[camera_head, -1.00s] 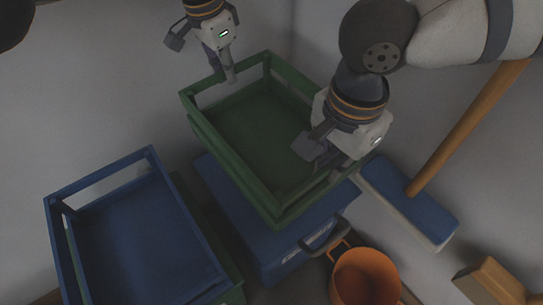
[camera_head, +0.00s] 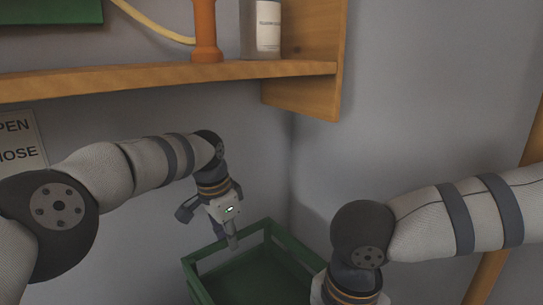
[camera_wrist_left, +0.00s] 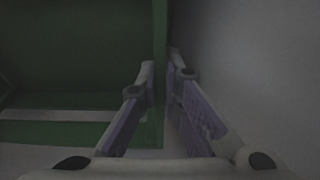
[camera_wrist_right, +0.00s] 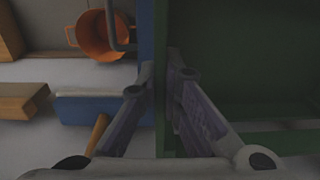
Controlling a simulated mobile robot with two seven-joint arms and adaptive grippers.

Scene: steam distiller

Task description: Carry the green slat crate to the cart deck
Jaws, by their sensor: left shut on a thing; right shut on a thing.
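The green slat crate (camera_head: 250,272) shows at the bottom of the head view, its near part cut off by the frame. My left gripper (camera_head: 215,232) is shut on one rim of it. In the left wrist view the crate's green wall (camera_wrist_left: 160,30) runs between the fingers (camera_wrist_left: 162,70). My right gripper (camera_wrist_right: 160,78) is shut on the opposite rim; in the right wrist view the crate (camera_wrist_right: 245,55) fills the right side. The right fingers are below the frame in the head view. The cart deck is not in view.
A wooden shelf (camera_head: 170,80) with a white bottle (camera_head: 268,28) and an orange object (camera_head: 205,30) stands above the left arm. In the right wrist view are an orange bucket (camera_wrist_right: 98,36), a blue broom head (camera_wrist_right: 90,108) and a wooden block (camera_wrist_right: 20,102). Walls close off the back.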

